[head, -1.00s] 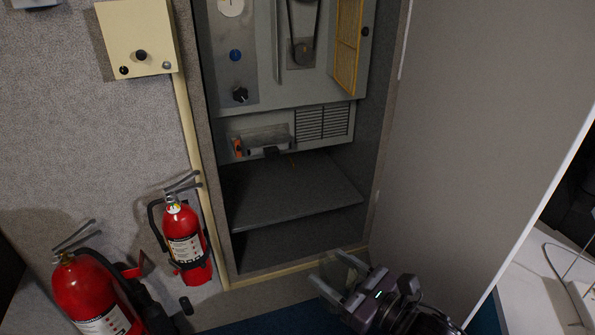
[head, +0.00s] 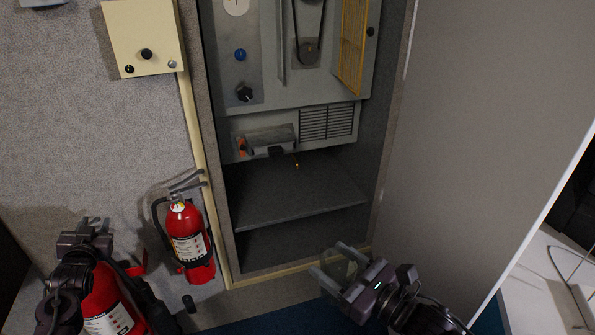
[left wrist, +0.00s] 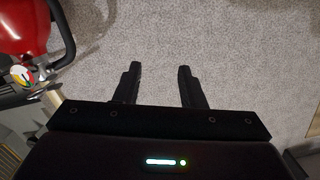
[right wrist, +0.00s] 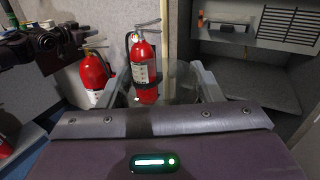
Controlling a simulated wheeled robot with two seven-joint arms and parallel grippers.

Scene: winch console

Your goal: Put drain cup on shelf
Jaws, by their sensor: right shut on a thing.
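The drain cup (head: 338,267) is clear and see-through, and its outline is faint. My right gripper (head: 335,262) is shut on it, low in front of the cabinet and below the shelf in the head view. In the right wrist view the clear cup (right wrist: 162,92) shows faintly between the fingers. The shelf (head: 300,195) is a flat grey board inside the open cabinet, below the vented panel, and its top looks empty. My left gripper (head: 90,222) is at the lower left, in front of a fire extinguisher. In the left wrist view its fingers (left wrist: 157,88) are apart with nothing between them.
A red fire extinguisher (head: 188,238) stands left of the cabinet; another (head: 104,300) is partly behind my left arm. A large grey panel (head: 480,120) bounds the cabinet's right side. A yellow mesh door (head: 350,45) stands open above. A cream box (head: 142,35) hangs on the wall.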

